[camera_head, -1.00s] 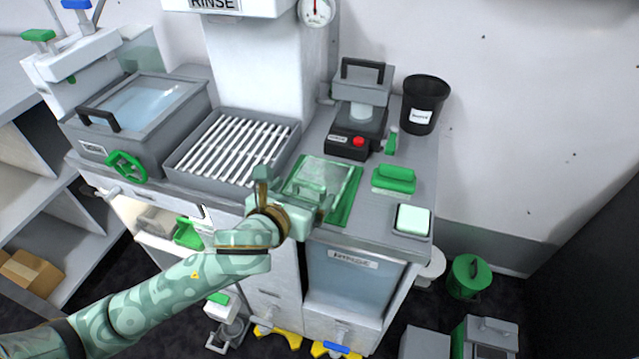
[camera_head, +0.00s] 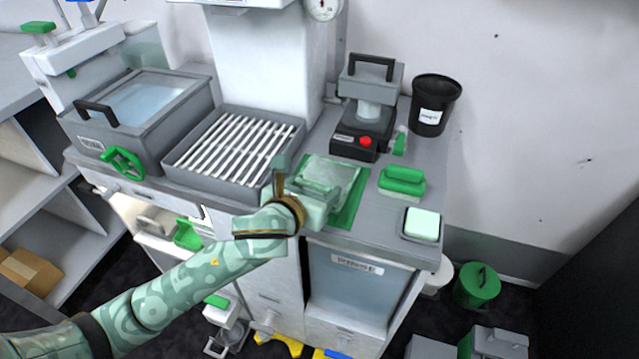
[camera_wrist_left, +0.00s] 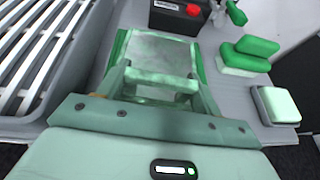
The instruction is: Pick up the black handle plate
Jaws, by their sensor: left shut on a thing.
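My left gripper (camera_head: 318,190) is over the green-edged mat (camera_head: 350,208) at the front of the counter. In the left wrist view its fingers (camera_wrist_left: 158,82) are shut on a pale green block (camera_wrist_left: 160,78), low over the mat; whether the block touches the mat I cannot tell. A grey plate-like block with a black handle (camera_head: 372,66) sits on a black device with a red button, behind the mat and apart from my gripper. My right gripper is not in view.
A slatted grey tray (camera_head: 235,150) lies left of the mat. A green-topped block (camera_head: 402,180) and a pale green pad (camera_head: 422,222) stand to its right. A black bucket (camera_head: 433,105) is at the back right.

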